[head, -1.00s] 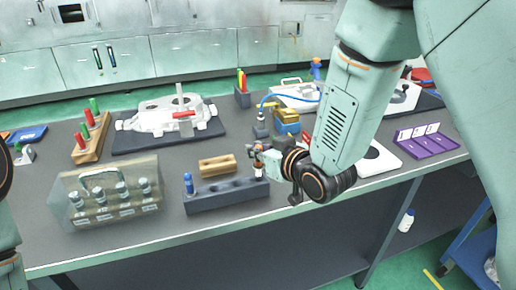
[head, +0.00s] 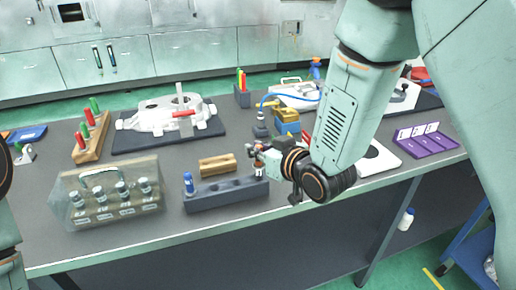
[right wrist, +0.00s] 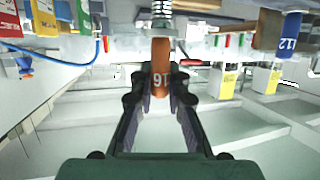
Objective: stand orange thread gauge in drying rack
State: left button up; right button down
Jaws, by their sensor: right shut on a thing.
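My right gripper (head: 257,157) is over the right end of the dark grey drying rack (head: 228,193), a long block with round holes. In the right wrist view its fingers (right wrist: 160,85) are shut on the orange thread gauge (right wrist: 160,72), whose handle bears a number that looks like 16. A silver threaded end (right wrist: 161,8) shows beyond the handle. In the head view the gauge is tiny and mostly covered by the gripper; I cannot tell whether it touches the rack. A blue gauge (head: 189,183) stands in the rack's left end. My left gripper is out of view.
A notched wooden block (head: 217,165) lies behind the rack. A clear case (head: 67,203) with several gauges stands left. A white casting (head: 150,117) on a dark mat, a yellow-and-blue item (head: 287,120) and a purple tray (head: 425,142) are farther around. The table's front strip is clear.

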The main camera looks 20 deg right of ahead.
aim_at(261, 163)
jog(key=shift+f+b, duration=1.25)
jog(key=shift+f, duration=0.6)
jog(key=c, duration=1.3)
grip_release()
jog(key=shift+o, duration=0.2)
jog(key=v, duration=0.7)
jog(key=shift+s, duration=0.2)
jog(key=shift+r, duration=0.2)
jog(key=shift+d, duration=0.1)
